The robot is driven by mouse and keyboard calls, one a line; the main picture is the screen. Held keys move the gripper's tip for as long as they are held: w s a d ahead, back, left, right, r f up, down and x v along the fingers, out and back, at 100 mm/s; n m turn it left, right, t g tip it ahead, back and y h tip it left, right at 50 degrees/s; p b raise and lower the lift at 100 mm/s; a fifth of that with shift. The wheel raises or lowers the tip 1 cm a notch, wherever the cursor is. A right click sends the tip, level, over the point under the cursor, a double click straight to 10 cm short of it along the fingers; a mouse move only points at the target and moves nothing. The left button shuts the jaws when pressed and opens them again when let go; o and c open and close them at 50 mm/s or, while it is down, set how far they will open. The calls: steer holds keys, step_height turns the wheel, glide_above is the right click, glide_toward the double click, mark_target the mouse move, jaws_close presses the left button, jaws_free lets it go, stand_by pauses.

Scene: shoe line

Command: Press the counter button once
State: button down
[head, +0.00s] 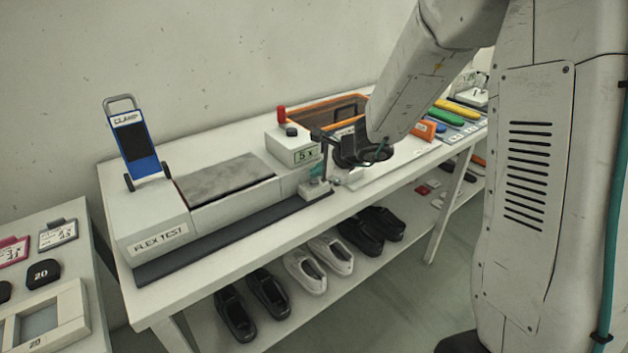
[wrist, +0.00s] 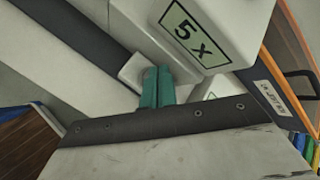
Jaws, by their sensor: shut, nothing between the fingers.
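A pale box marked "5 x" (head: 293,149) stands at the right end of the flex test machine (head: 160,220). A dark round knob or button (head: 291,131) and a red upright piece (head: 281,115) are on its top. The "5 x" label also shows in the wrist view (wrist: 194,35), but the box top does not. A small white block (head: 314,190) sits low in front of the box. My gripper (head: 318,172) is shut and empty, its teal fingertips pointing down at this block. In the wrist view the fingers (wrist: 157,80) overlap the block (wrist: 133,70); contact cannot be told.
A blue clamp stand (head: 138,145) is at the machine's left end. An orange-rimmed crate (head: 330,107) stands behind my gripper. Coloured items (head: 458,108) lie farther right. Shoes (head: 305,270) are on the lower shelf. A second table (head: 75,260) is at the left.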

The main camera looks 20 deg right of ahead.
mark_target(318, 182)
steer(key=shift+f, duration=0.5)
stand_by(0.5)
steer(key=shift+r, duration=0.95)
steer(key=shift+r, duration=0.1)
steer(key=shift+r, duration=2.4)
